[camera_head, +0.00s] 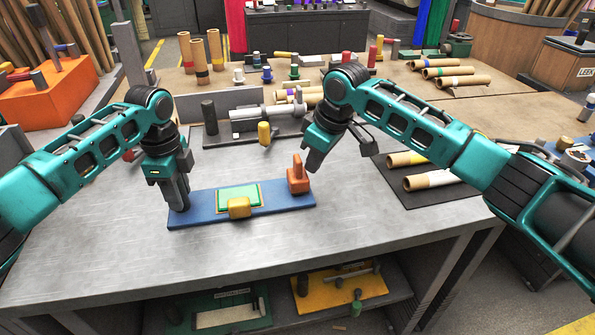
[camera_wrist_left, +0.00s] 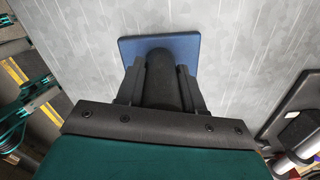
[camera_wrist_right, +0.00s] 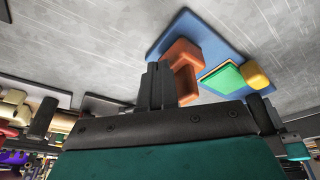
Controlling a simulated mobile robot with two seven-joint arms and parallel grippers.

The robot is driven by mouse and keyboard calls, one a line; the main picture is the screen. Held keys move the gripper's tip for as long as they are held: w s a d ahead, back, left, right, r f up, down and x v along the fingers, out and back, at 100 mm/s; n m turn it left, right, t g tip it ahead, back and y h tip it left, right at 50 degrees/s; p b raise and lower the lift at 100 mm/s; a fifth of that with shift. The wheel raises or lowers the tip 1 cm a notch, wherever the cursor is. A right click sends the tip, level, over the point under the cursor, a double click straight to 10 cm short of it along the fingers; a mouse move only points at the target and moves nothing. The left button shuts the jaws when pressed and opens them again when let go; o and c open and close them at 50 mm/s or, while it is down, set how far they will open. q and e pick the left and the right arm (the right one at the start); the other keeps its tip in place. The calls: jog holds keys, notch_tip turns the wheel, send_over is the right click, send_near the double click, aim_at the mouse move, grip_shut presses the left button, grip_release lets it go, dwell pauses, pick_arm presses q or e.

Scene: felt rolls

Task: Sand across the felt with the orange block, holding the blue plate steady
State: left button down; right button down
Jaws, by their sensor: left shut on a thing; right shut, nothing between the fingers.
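The blue plate (camera_head: 285,206) lies flat on the grey metal table, its left end under my left gripper (camera_head: 178,203). In the left wrist view, my left gripper (camera_wrist_left: 161,72) is shut on a dark upright post (camera_wrist_left: 161,88) at that end of the plate (camera_wrist_left: 194,47). Green felt (camera_head: 236,194) with an orange border lies mid-plate, with a yellow block (camera_head: 239,208) at its front edge. The orange block (camera_head: 298,184), with an upright grip, stands near the plate's right end. My right gripper (camera_head: 313,166) is shut and empty, just beside the orange block's top. The right wrist view also shows the orange block (camera_wrist_right: 184,68).
A dark tray (camera_head: 245,134) with a grey tool stands behind the plate, with a yellow piece (camera_head: 264,134) in front. A dark mat (camera_head: 425,192) with cardboard rolls (camera_head: 430,179) lies to the right. The table in front of the plate is clear.

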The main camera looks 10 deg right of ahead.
pick_arm(q)
jog(key=shift+a+f, duration=0.1)
jog(key=shift+f, duration=0.05)
pick_arm(e)
jog(key=shift+a, duration=0.1)
jog(key=shift+a, duration=7.9)
jog(key=shift+d+r, duration=0.15)
jog(key=shift+d, duration=0.05)
jog(key=w+v, duration=0.1)
jog(key=v, duration=0.5)
jog(key=shift+w+r, duration=0.2)
jog(key=shift+r, duration=0.3)
pick_arm(q)
jog(key=c, duration=0.6)
grip_release()
